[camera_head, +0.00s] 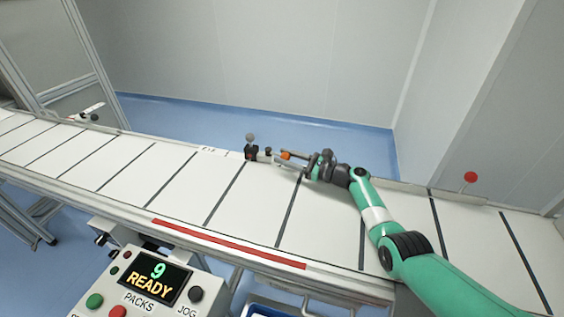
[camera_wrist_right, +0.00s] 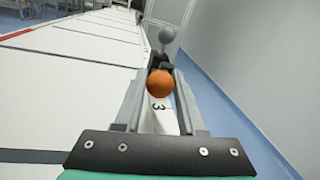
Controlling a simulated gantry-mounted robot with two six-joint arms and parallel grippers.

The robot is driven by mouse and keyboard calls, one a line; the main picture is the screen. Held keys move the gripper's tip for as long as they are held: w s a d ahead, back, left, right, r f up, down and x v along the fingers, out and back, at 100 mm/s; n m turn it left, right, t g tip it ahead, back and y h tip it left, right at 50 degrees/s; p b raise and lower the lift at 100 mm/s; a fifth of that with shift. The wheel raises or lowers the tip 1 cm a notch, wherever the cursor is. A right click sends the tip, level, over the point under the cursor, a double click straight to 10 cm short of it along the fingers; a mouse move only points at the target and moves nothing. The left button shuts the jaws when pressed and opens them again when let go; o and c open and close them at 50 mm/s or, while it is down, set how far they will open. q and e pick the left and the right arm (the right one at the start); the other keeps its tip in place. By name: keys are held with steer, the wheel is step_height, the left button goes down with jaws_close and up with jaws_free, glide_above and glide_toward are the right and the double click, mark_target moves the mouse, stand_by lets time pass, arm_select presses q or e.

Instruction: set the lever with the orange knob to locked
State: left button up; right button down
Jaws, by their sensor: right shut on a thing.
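The orange knob (camera_wrist_right: 160,84) sits between the two fingers of my right gripper (camera_wrist_right: 159,90) in the right wrist view. The gripper is shut on it. In the head view the knob (camera_head: 286,155) shows at the tips of my right gripper (camera_head: 290,160), at the far edge of the conveyor. The lever's shaft is mostly hidden behind the knob and fingers, and I cannot read its setting. My left gripper is not in view.
A grey-knobbed lever (camera_head: 250,138) on a dark mount stands just left of the orange knob. A red knob (camera_head: 470,177) stands at the far edge on the right. A control box (camera_head: 150,285) reading "9 READY" is in front. The white conveyor (camera_head: 130,185) is clear.

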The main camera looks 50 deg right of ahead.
steer(key=c, duration=0.5)
jaws_free()
steer(key=shift+s, duration=0.1)
